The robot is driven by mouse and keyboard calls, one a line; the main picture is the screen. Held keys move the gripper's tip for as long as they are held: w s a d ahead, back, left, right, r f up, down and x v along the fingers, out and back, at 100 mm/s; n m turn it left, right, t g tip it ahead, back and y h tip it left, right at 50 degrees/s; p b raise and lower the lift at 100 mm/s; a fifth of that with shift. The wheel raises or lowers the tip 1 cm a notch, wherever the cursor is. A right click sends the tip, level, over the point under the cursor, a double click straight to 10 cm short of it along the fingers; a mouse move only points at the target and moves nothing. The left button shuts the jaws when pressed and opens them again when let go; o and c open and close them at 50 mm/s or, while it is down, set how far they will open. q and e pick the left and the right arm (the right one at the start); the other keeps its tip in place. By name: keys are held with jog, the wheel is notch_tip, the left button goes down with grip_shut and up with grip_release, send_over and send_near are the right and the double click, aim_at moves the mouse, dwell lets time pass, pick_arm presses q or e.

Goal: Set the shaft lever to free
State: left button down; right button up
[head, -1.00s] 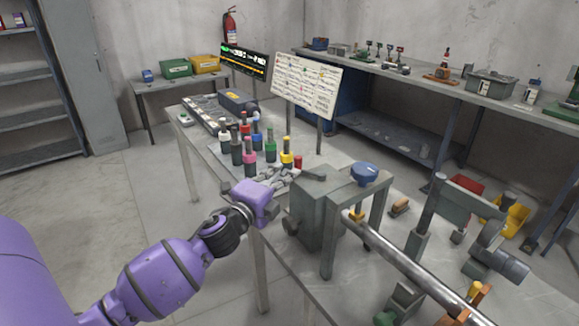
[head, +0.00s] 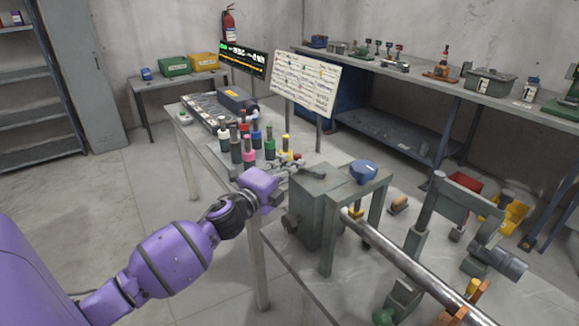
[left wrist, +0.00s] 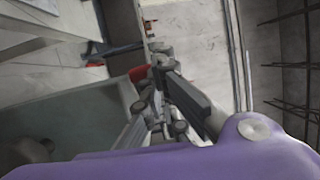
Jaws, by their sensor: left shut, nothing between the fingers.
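My left gripper (head: 298,166) is shut and empty. It reaches in from the left beside the upper left edge of a grey-green gearbox-like housing (head: 318,215). A dark grey bar (head: 308,174) lies on the housing's top close to the fingers; whether they touch it I cannot tell. The left wrist view shows the closed fingers (left wrist: 160,72) beside the housing's face (left wrist: 85,118). I cannot tell which part is the shaft lever. My right gripper is not in view.
Several coloured-top bottles (head: 248,150) stand behind my gripper on the workbench. A blue knob-like part (head: 363,171) sits on the frame beside the housing. A post assembly (head: 425,220) and a yellow bin (head: 510,215) are to the right. Floor is clear at left.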

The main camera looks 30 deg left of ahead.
pick_arm(q)
jog(key=shift+w+a+m+h, duration=0.2)
jog(key=shift+w+m+h, duration=0.05)
jog(key=shift+m+h, duration=0.3)
jog(key=shift+w+a+m+g+h+b, duration=0.15)
jog(key=shift+w+m+g+h+b, duration=0.15)
jog(key=shift+h, duration=0.45)
jog(key=w+m+h, duration=0.1)
jog(key=w+m+h+b, duration=0.1)
jog(key=w+h, duration=0.1)
jog(key=shift+w+a+g, duration=0.15)
jog(key=shift+a+g, duration=0.15)
jog(key=shift+a, duration=0.1)
